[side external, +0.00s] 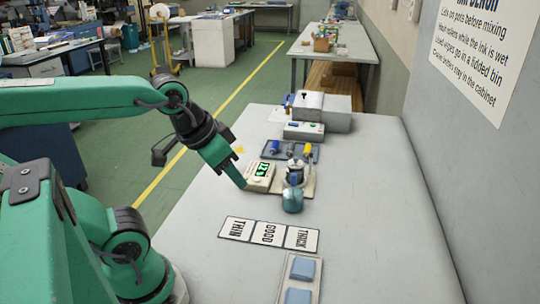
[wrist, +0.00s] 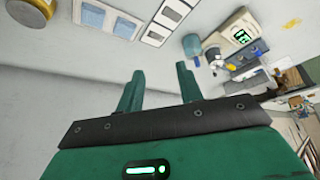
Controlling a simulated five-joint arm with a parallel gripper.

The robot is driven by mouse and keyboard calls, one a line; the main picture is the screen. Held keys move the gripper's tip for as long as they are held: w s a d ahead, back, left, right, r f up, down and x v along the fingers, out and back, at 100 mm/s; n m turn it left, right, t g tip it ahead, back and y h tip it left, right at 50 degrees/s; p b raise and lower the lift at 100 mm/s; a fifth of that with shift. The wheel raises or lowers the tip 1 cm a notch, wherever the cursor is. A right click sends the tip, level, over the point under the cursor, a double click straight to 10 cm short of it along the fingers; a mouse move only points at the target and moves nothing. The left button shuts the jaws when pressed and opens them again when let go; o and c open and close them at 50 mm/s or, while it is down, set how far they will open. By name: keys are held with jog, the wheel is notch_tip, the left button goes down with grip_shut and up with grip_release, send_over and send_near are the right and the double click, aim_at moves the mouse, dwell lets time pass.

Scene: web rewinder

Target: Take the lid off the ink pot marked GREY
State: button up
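No label reading GREY can be made out in either view. A round dark-and-gold object (wrist: 28,10), perhaps a lidded pot, is cut by the top left edge of the wrist view; no marking on it is readable. My gripper (wrist: 157,82) is open, with its two green fingers apart and nothing between them. In the side view my gripper (side external: 236,179) hangs over the table's left part, beside a pale meter with a green display (side external: 259,176). The side view does not show the fingers clearly.
THIN, GOOD and THICK cards (side external: 268,233) lie nearer, then a tray with blue pads (side external: 302,269). Grey boxes (side external: 325,110) stand at the back. The table's right side is clear.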

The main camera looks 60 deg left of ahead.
jog(key=shift+o, duration=0.5)
jog(key=shift+w, duration=0.1)
jog(key=w+a+r+n+g, duration=0.1)
jog(key=w+a+r, duration=0.15)
jog(key=w, duration=0.65)
jog(key=w+a+r+n+g, duration=0.15)
jog(key=w+a, duration=0.25)
jog(key=w, duration=0.4)
jog(key=w+a+f+g, duration=0.1)
jog(key=w+a+f, duration=0.2)
jog(key=w+a, duration=0.1)
jog(key=w+a+f+n+g, duration=0.1)
jog(key=w+a+f, duration=0.3)
jog(key=w, duration=0.1)
jog(key=w+a+f+n+g, duration=0.1)
jog(key=w+a+f, duration=0.3)
jog(key=shift+w+f, duration=0.25)
jog(key=shift+w, duration=0.05)
jog(key=shift+w+a+f, duration=0.1)
jog(key=shift+a+f, duration=0.1)
